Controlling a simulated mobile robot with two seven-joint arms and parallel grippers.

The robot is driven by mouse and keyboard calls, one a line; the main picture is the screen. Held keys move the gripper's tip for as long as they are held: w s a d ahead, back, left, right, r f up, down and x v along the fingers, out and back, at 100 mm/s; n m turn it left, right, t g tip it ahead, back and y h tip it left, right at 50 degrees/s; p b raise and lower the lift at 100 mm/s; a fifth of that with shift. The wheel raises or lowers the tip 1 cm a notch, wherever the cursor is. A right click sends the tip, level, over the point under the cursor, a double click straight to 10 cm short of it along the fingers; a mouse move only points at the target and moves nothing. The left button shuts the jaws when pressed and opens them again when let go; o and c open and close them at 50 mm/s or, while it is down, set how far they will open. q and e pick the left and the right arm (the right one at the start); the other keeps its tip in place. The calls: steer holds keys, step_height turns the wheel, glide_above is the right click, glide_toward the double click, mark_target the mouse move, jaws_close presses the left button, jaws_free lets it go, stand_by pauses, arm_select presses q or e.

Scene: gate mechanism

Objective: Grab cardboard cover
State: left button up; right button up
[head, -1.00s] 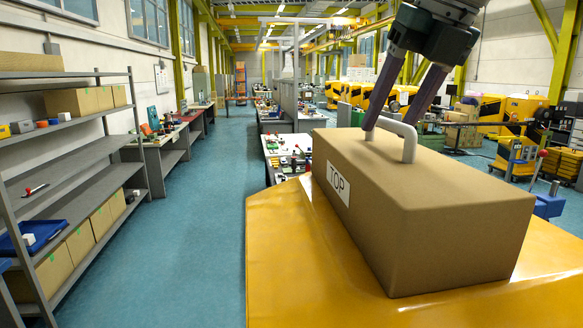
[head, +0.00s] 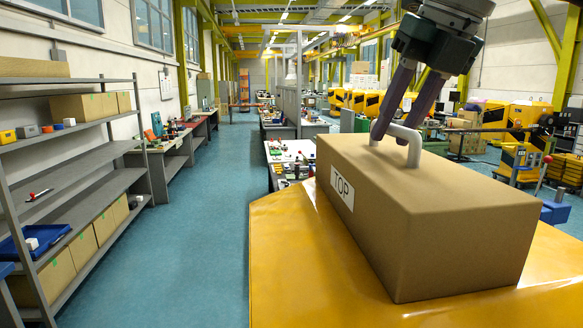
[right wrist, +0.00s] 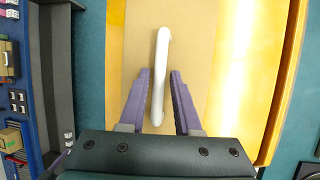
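The cardboard cover (head: 430,215) is a brown box shape with a white "TOP" label (head: 341,187) on its end. It sits on a yellow surface and also shows in the right wrist view (right wrist: 200,60). A white handle (head: 411,142) stands on its top. My right gripper (head: 394,135) is at the handle from above. In the right wrist view its two purple fingers (right wrist: 160,85) are on either side of the white handle (right wrist: 160,62), with small gaps between. The gripper is open. My left gripper is not in view.
The yellow surface (head: 290,260) under the cover has free room at its left. A grey shelf rack (head: 80,165) with boxes stands at the left. A blue floor aisle (head: 215,215) runs between. Workbenches (head: 290,155) stand beyond.

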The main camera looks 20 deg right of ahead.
jaws_close()
stand_by(1.0)
